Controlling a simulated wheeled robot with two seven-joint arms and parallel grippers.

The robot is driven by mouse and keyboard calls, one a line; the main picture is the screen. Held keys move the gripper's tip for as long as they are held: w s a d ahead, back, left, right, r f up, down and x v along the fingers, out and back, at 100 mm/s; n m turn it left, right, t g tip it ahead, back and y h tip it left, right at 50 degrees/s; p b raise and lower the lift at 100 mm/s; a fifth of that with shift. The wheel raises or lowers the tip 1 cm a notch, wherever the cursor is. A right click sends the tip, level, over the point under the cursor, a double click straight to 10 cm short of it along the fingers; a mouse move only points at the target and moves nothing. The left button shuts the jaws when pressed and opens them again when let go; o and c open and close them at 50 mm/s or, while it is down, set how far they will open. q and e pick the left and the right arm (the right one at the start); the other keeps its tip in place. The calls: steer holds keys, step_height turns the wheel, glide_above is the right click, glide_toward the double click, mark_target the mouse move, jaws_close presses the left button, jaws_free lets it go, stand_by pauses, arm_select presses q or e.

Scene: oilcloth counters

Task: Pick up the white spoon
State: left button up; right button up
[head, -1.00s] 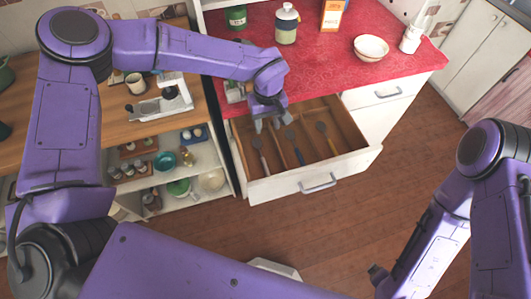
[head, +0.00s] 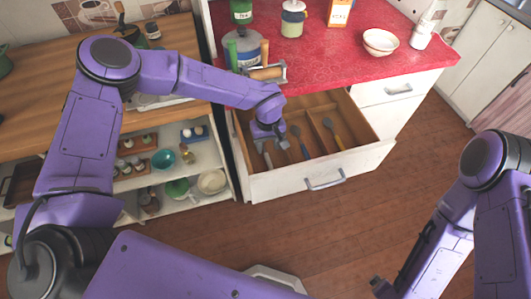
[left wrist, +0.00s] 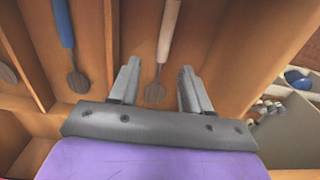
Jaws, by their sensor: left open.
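The white spoon (left wrist: 167,32) lies in the open drawer (head: 372,158). In the left wrist view its white handle runs up the picture and its dark grey bowl is close to my fingers. In the head view part of it shows just below my left gripper (head: 270,145). That gripper is open, and in the left wrist view its two fingers (left wrist: 158,70) stand on either side of the spoon's line. I cannot tell how high they are above it. My right gripper (head: 380,288) shows only partly at the bottom of the head view.
A blue-handled utensil (left wrist: 65,25) lies left of the spoon in the wrist view, past a divider. Another utensil (head: 333,133) lies in the drawer's right compartment. The red counter (head: 330,70) overhangs the drawer's back. Open shelves (head: 215,157) stand to the left.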

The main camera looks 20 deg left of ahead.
mark_target(266, 153)
arm_select(q)
steer(key=f, duration=0.3)
steer(key=f+p, duration=0.1)
steer(key=shift+w+a+f, duration=0.2)
steer(key=shift+a, duration=0.15)
jaws_close()
